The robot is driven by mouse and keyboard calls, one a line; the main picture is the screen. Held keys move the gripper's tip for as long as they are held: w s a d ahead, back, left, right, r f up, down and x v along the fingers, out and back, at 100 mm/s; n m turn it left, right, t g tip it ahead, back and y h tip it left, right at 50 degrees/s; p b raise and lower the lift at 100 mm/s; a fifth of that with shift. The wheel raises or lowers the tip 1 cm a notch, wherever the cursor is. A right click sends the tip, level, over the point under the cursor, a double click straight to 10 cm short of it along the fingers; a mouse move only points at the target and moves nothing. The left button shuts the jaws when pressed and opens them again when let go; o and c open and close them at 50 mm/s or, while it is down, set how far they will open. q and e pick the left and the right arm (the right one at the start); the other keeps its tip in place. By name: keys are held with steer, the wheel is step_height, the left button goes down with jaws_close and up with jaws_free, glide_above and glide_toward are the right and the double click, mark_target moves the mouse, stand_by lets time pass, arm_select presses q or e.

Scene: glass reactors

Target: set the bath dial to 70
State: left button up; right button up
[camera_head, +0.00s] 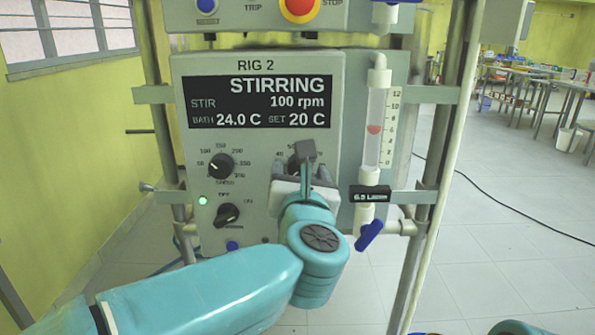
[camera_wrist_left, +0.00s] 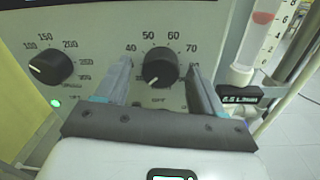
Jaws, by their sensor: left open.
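The bath dial (camera_wrist_left: 160,67) is a black round knob with a white pointer line, on the grey RIG 2 panel (camera_head: 260,64). In the left wrist view its scale reads 40 to 80 and the pointer aims down and left, away from the 70 mark (camera_wrist_left: 192,50). The display (camera_head: 260,102) reads BATH 24.0 C, SET 20 C. My left gripper (camera_wrist_left: 160,85) is open, its fingers on either side of the dial with gaps between. In the head view the gripper (camera_head: 305,170) hides most of the dial. My right gripper is not in view.
The speed dial (camera_head: 220,166) and a lower switch knob (camera_head: 227,215) sit left of the gripper. A flow tube (camera_head: 376,125) with a blue-handled valve (camera_head: 369,235) stands close on the right. Metal frame posts flank the panel; an emergency stop (camera_head: 300,8) is above.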

arm_select(q)
steer(key=shift+s+d+r, duration=0.1)
steer(key=shift+s, duration=0.05)
steer(key=c, duration=1.1)
steer(key=shift+o, duration=0.2)
steer(key=shift+m, duration=0.3)
